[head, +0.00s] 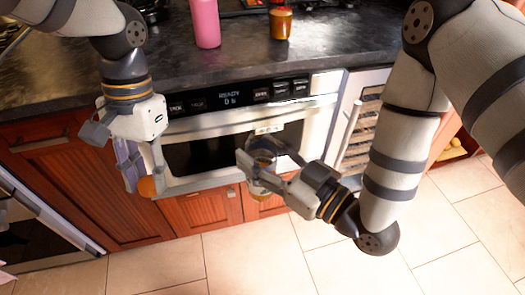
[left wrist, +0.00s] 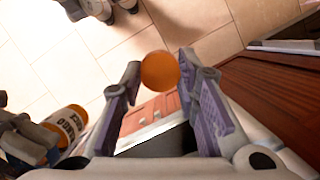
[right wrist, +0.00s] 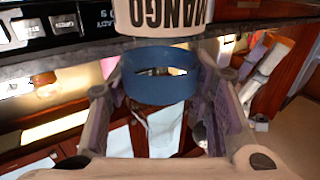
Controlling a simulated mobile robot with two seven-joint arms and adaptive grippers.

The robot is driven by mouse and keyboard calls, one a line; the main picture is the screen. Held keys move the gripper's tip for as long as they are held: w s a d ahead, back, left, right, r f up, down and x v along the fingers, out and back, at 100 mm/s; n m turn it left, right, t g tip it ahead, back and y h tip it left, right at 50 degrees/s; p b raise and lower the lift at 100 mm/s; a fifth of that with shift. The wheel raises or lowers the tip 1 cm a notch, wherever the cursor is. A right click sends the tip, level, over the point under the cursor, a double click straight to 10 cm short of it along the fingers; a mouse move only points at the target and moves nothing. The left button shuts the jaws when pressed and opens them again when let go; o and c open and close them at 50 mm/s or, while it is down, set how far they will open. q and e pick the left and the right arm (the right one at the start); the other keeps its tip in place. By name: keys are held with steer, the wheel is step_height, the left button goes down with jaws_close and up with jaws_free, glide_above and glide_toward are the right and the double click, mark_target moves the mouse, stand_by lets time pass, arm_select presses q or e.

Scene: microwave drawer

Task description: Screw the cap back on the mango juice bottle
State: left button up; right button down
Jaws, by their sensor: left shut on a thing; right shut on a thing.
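My left gripper (head: 148,175) is shut on the orange cap (head: 147,187), in front of the microwave drawer's left end. The cap shows between the fingertips in the left wrist view (left wrist: 160,71). My right gripper (head: 262,168) is shut on the mango juice bottle (head: 262,150), in front of the drawer's right half. The bottle's white label reading MANGO (right wrist: 165,14) and a blue band (right wrist: 160,78) show in the right wrist view. The labelled bottle also shows at the left wrist view's left edge (left wrist: 60,132). Cap and bottle are clearly apart; the bottle's mouth is not clear.
The microwave drawer (head: 185,187) is behind both grippers, below the dark counter (head: 110,68). A pink bottle (head: 205,24) and an orange jar (head: 281,23) stand on the counter. Wooden cabinets (head: 100,205) lie below. The tiled floor (head: 250,262) in front is clear.

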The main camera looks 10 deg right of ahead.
arm_select(q)
steer(key=w+d+r+m+t+y, duration=0.1)
steer(key=w+d+r+m+t, duration=0.25)
steer(key=d+r+m, duration=0.75)
step_height(320, 180, up, 4)
steer(key=m+t+h, duration=0.1)
steer(key=m, duration=1.3)
glide_above(261, 124)
steer(key=shift+s+d+r, duration=0.1)
steer(key=shift+s+d, duration=0.05)
steer(key=shift+f, duration=2)
steer(key=shift+f, duration=0.9)
steer(key=shift+f, duration=0.55)
